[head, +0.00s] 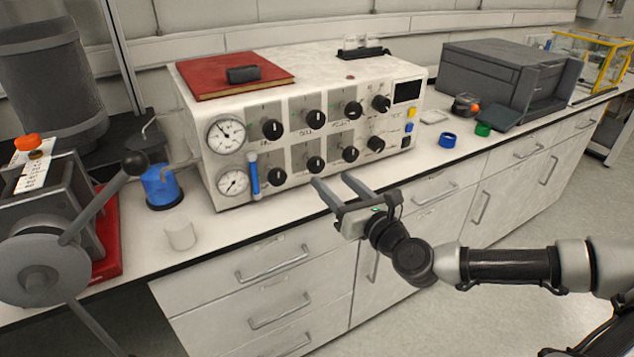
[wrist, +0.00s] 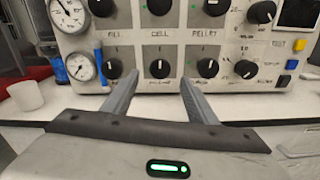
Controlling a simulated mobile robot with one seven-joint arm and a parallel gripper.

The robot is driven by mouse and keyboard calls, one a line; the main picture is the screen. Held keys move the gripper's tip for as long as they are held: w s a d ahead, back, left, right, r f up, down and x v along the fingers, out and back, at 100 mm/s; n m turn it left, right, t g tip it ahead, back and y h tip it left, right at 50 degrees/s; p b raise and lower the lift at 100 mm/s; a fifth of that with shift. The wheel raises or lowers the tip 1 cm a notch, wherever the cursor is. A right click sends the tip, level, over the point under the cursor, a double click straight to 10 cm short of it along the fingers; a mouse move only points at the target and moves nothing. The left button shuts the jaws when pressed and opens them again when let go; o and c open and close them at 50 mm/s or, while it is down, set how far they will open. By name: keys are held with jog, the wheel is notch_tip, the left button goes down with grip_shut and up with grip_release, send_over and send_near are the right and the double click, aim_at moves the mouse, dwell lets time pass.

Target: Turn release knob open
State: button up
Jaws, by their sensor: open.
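A white control panel box (head: 300,90) stands on the bench with two rows of black knobs. The lower row shows a left knob (head: 277,177), a second knob (head: 316,165), a third knob (head: 350,154) and a right knob (head: 375,143). I cannot read which one is the release knob. My gripper (head: 331,179) is open and empty, in front of the panel's lower edge, fingers pointing at it. In the wrist view, the second lower knob (wrist: 160,68) shows between the fingertips (wrist: 161,78), with the third lower knob (wrist: 208,68) just right of them. No finger visibly grips a knob.
Two gauges (head: 226,134) and a blue tube (head: 253,175) are on the panel's left. A white cup (head: 180,233) and a blue container (head: 160,187) stand left of it. A blue ring (head: 447,140) lies right of it. Drawers (head: 270,260) are below the bench edge.

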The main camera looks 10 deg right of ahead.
aim_at(318, 166)
jog(key=x, duration=0.8)
jog(key=shift+w, duration=0.3)
jog(key=shift+f, duration=0.1)
jog(key=c, duration=1.1)
jog(key=shift+o, duration=0.2)
